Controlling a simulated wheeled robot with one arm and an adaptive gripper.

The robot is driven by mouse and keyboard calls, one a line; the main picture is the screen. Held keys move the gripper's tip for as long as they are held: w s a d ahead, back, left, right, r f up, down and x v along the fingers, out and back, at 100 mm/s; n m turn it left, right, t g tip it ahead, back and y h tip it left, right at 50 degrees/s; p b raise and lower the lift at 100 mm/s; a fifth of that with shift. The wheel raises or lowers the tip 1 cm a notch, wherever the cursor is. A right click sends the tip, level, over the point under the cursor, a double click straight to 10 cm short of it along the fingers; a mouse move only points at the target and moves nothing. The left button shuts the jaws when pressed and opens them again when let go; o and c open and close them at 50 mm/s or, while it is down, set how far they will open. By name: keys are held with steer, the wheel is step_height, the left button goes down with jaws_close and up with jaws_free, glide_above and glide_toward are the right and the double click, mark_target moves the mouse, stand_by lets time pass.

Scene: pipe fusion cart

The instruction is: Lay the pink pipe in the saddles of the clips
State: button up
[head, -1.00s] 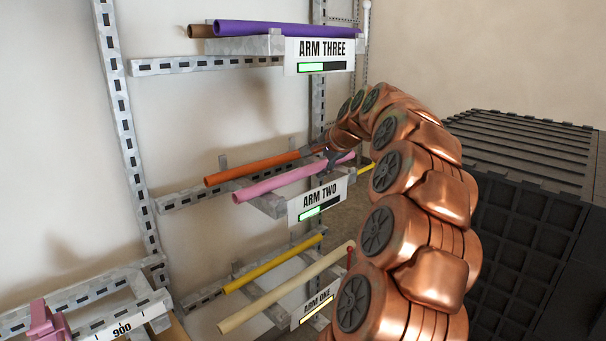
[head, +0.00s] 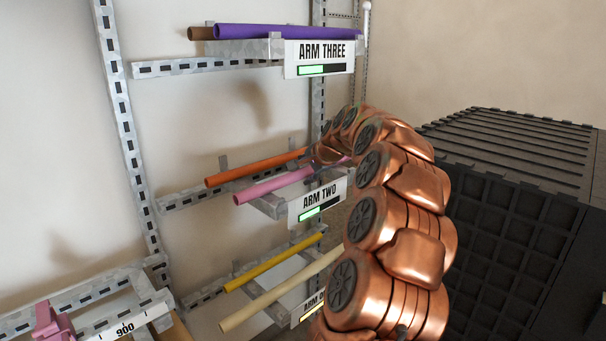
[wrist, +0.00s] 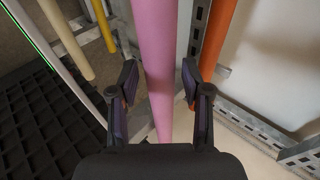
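The pink pipe (head: 270,187) rests on the arm two rack, in front of the orange pipe (head: 255,167). In the wrist view the pink pipe (wrist: 157,60) runs lengthwise between the two open fingers of my gripper (wrist: 160,100), with a gap on each side. In the head view my gripper (head: 322,162) is at the right part of the pink pipe, partly hidden by my copper arm. Pink clips (head: 50,322) show at the lower left edge, by the rail marked 900; their saddles cannot be made out.
The arm three rack above holds a purple pipe (head: 285,31) and a brown pipe (head: 201,33). The lower rack holds a yellow pipe (head: 272,263) and a cream pipe (head: 280,290). A dark ribbed crate (head: 520,220) stands at the right. The orange pipe lies close beside the right finger in the wrist view.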

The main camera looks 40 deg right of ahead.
mark_target(305, 171)
jaws_close()
steer(key=shift+r, duration=0.1)
stand_by(0.4)
steer(key=shift+r+b, duration=0.55)
steer(key=shift+r, duration=1.2)
steer(key=s+a+b, duration=0.1)
steer(key=s+a, duration=0.3)
steer(key=s, duration=0.2)
steer(key=s+a+r+b, duration=0.1)
steer(key=s+a+b, duration=0.1)
steer(key=s+a, duration=0.2)
steer(key=s, duration=0.3)
steer(key=shift+s+a+r, duration=0.2)
steer(key=shift+s+a, duration=0.05)
steer(key=shift+a, duration=0.1)
